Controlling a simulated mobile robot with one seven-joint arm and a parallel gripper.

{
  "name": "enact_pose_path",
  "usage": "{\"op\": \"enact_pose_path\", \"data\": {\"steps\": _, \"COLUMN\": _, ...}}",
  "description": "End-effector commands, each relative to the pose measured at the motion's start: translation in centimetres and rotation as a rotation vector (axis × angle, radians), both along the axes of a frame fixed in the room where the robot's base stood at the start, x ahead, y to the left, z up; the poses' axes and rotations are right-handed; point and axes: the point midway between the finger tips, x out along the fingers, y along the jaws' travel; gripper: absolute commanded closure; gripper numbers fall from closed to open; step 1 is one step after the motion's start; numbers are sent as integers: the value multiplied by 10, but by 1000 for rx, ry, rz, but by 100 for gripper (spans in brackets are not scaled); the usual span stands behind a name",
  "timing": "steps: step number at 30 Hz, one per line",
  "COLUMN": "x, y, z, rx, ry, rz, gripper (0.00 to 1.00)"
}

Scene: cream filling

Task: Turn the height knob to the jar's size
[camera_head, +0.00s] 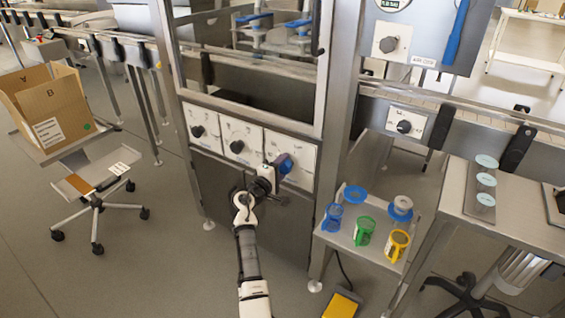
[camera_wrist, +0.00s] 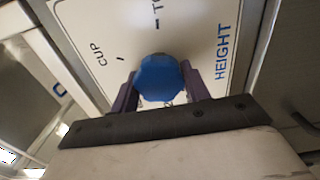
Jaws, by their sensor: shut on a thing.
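The height knob is blue and faceted in the wrist view (camera_wrist: 160,78). It sits on a white plate (camera_wrist: 205,25) lettered "HEIGHT", with "CUP" and a partly cut-off label starting with "T" around it. My gripper (camera_wrist: 163,92) has its two dark fingers on either side of the knob and is shut on it. In the head view, my gripper (camera_head: 276,166) is at the rightmost of three white plates on the machine front and hides most of that plate's knob. I cannot see a pointer mark on the knob. I cannot tell which vessel is the task's jar.
Two black knobs (camera_head: 197,131) (camera_head: 237,146) are on the plates to the left. A low shelf (camera_head: 345,240) at right holds blue (camera_head: 333,217), green (camera_head: 364,231) and yellow (camera_head: 397,245) ring-like pieces. A yellow pedal (camera_head: 342,304) and a cart with a cardboard box (camera_head: 50,105) stand on the floor.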

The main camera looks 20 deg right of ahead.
Motion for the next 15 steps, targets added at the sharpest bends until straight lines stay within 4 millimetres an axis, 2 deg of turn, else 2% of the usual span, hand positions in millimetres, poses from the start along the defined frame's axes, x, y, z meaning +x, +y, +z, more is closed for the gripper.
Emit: {"op": "enact_pose_path", "data": {"steps": 15, "x": -1, "y": 0, "z": 2, "rx": -302, "ry": 389, "rz": 0, "gripper": 77}}
